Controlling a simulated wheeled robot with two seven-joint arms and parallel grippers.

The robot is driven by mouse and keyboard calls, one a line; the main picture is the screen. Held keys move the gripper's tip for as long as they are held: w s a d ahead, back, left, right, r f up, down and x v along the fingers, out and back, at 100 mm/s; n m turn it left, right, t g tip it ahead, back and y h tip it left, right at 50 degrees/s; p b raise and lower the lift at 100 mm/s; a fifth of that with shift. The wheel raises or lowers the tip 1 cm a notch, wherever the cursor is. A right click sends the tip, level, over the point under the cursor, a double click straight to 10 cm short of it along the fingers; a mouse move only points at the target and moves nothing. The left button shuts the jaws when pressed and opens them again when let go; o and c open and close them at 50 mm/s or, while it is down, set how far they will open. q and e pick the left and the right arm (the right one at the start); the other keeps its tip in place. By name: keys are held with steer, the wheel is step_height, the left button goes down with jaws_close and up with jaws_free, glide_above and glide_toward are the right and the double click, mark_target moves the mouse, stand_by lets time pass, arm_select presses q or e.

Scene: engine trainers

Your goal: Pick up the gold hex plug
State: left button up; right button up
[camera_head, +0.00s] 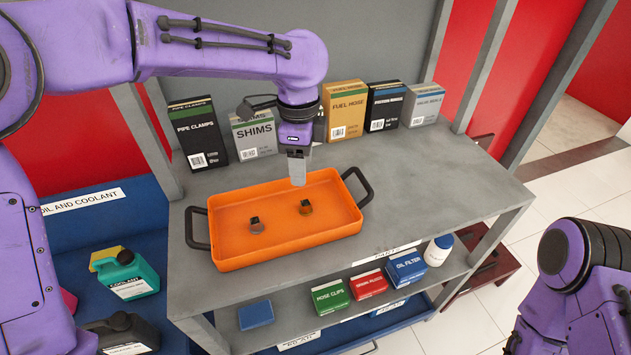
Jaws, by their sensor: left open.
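An orange tray (225,262) with black handles stands on the grey workbench. Two small plugs lie inside it. My left gripper (298,180) points down over the tray's back part, just behind and above the gold-brown plug. It is open, and I see nothing held; its fingers overlap from this angle. My right arm shows at the lower right, but its gripper is not visible.
Boxes stand along the bench's back edge, including pipe clamps (198,133), shims (254,137) and fuel hose (346,110). The bench (430,180) right of the tray is clear. A lower shelf holds small boxes and a white bottle (438,250).

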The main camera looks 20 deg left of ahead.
mark_target(303, 203)
arm_select(q)
steer(key=shift+w+f, duration=0.2)
steer(key=shift+f, duration=0.95)
steer(key=shift+s+f, duration=0.9)
steer(key=shift+s, duration=0.05)
steer(key=shift+s+f, duration=0.25)
steer(key=f, duration=0.2)
steer(key=w+f, duration=0.2)
steer(key=f, duration=0.1)
steer(key=shift+f, duration=0.3)
steer(key=shift+s+r, duration=0.2)
steer(key=shift+s, duration=0.1)
steer(key=shift+d, duration=0.1)
jaws_close()
arm_select(e)
steer(key=shift+s+r, duration=0.25)
steer(key=shift+r, duration=0.05)
